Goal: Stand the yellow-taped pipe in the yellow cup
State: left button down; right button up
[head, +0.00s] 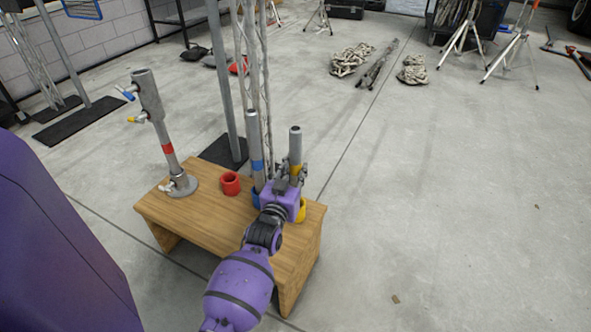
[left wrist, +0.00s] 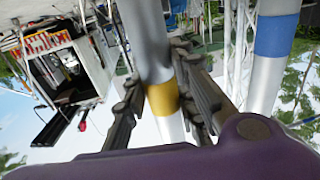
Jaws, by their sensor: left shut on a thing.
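The yellow-taped pipe (head: 295,143) is grey and upright, with its yellow band at the gripper. My left gripper (head: 297,172) is shut on it near the band. The left wrist view shows the pipe (left wrist: 148,40) between both fingers (left wrist: 158,75), with the yellow tape close to them. The yellow cup (head: 301,212) is on the wooden table, below the gripper and partly hidden by it. The gripper hides the pipe's lower end, so I cannot tell whether it is inside the cup. My right gripper is not in view.
A blue-taped pipe (head: 253,135) stands in a blue cup (head: 255,198) just left of the gripper. An empty-looking red cup (head: 230,184) and a red-taped pipe stand (head: 167,150) are farther left on the table (head: 205,213). Open floor lies to the right.

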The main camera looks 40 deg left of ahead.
aim_at(295, 182)
pick_arm(q)
jog(key=shift+f, duration=0.15)
jog(key=shift+f, duration=0.35)
jog(key=shift+f+b, duration=0.35)
jog(key=shift+b, duration=0.05)
jog(key=shift+f+b, duration=0.3)
jog(key=shift+f, duration=0.45)
jog(key=shift+f, duration=0.35)
jog(key=shift+f+b, duration=0.4)
jog(key=shift+f, duration=0.05)
jog(key=shift+f+b, duration=0.6)
jog(key=shift+f, duration=0.85)
